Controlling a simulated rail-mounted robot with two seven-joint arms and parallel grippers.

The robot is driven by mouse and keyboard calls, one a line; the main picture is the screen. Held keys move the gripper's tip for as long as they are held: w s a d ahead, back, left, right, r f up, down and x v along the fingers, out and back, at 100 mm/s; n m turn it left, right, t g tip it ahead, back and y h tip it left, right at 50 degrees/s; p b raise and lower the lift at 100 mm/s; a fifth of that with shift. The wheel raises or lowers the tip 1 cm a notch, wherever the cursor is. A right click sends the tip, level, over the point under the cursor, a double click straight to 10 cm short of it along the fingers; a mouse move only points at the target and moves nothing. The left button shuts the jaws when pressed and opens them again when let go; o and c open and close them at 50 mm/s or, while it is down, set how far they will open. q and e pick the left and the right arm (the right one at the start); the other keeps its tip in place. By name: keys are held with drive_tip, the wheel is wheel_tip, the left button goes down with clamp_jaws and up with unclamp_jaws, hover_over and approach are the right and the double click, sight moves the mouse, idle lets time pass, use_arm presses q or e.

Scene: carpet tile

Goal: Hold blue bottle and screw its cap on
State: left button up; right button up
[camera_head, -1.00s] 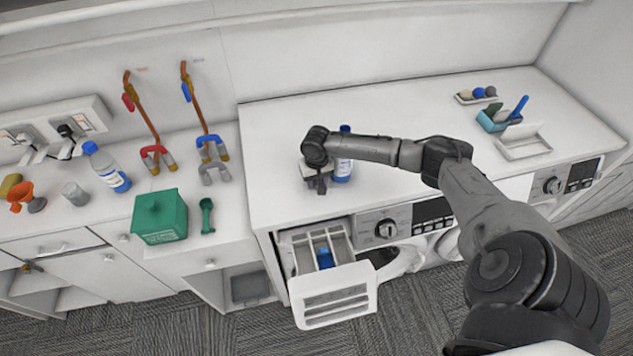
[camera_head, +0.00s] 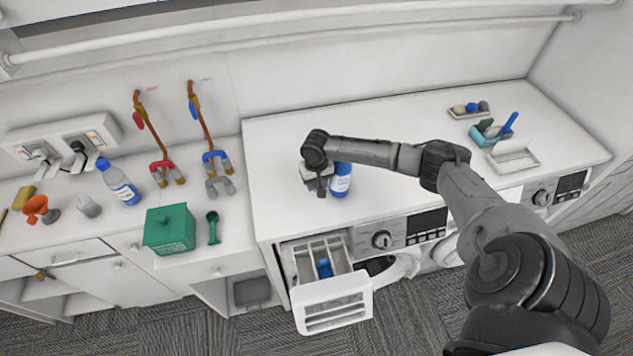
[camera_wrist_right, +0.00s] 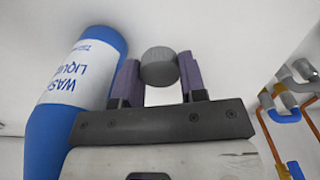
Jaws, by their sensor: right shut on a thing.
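The blue bottle (camera_head: 341,182) with a white label stands upright on the white counter, partly behind my right arm. In the right wrist view the bottle (camera_wrist_right: 75,95) is just left of my fingers; its label reads "WASH LIQUID". My right gripper (camera_head: 318,186) is left of the bottle, above the counter. In the wrist view its fingers (camera_wrist_right: 159,78) are shut on a small round grey cap (camera_wrist_right: 159,62). My left gripper is not in view.
An open washer drawer (camera_head: 330,300) sticks out below the counter. A green box (camera_head: 168,230), a scoop (camera_head: 213,228) and another bottle (camera_head: 122,188) stand on the left counter. Trays (camera_head: 515,160) lie at the right.

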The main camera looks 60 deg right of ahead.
sight(316, 184)
wheel_tip(316, 184, up, 11)
drive_tip(key=shift+p, duration=0.4)
drive_tip(key=shift+r, duration=0.1)
idle(0.5)
drive_tip(key=w+a+r+n, duration=0.1)
drive_tip(key=a+r, duration=0.1)
drive_tip(key=a, duration=0.4)
drive_tip(key=w+a+r+n, duration=0.1)
drive_tip(key=w+a+r, duration=0.1)
drive_tip(key=a, duration=0.5)
drive_tip(key=s+a+r+n, duration=0.3)
drive_tip(key=s+a+r, duration=0.1)
drive_tip(key=a, duration=0.6)
drive_tip(key=s+a+r+n, duration=0.3)
drive_tip(key=s+a+r, duration=0.2)
drive_tip(key=a, duration=0.5)
drive_tip(key=shift+r, duration=0.5)
drive_tip(key=shift+d, duration=0.1)
